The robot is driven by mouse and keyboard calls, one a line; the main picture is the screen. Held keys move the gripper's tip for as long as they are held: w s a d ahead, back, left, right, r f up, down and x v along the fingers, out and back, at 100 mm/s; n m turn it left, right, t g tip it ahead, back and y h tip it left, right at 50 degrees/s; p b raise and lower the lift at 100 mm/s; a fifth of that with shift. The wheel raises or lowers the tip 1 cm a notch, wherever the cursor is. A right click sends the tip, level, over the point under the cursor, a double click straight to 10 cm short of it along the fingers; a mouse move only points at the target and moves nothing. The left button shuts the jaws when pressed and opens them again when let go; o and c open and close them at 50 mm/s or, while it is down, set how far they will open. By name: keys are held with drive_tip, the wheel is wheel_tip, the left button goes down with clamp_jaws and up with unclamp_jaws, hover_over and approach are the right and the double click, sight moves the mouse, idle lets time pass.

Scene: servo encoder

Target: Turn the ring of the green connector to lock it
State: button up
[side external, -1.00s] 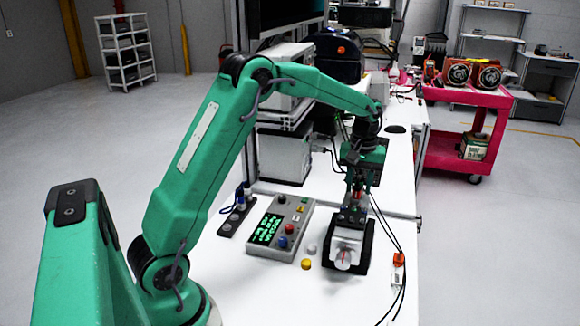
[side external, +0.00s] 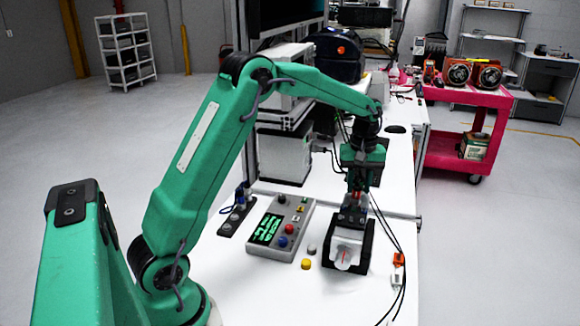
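My gripper (side external: 352,208) points down over the back of a silver-white servo motor (side external: 346,254), which sits in a black cradle (side external: 366,252) on the white bench. The fingertips are at the motor's rear top edge, close to or touching a dark part there. A small red detail shows between the finger bases. I cannot make out the green connector or its ring; they are hidden by the gripper or too small to see. Whether the fingers are shut on anything is not clear.
A grey control box (side external: 281,228) with a green display stands left of the motor. A yellow cap (side external: 306,264) and a grey cap (side external: 312,249) lie between them. Black cables and an orange-and-white connector (side external: 398,259) lie to the right. The front bench is clear.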

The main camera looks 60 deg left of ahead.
drive_tip(key=c, duration=0.3)
drive_tip(key=shift+m, duration=2.8)
drive_tip(key=o, duration=0.5)
drive_tip(key=shift+r, duration=0.15)
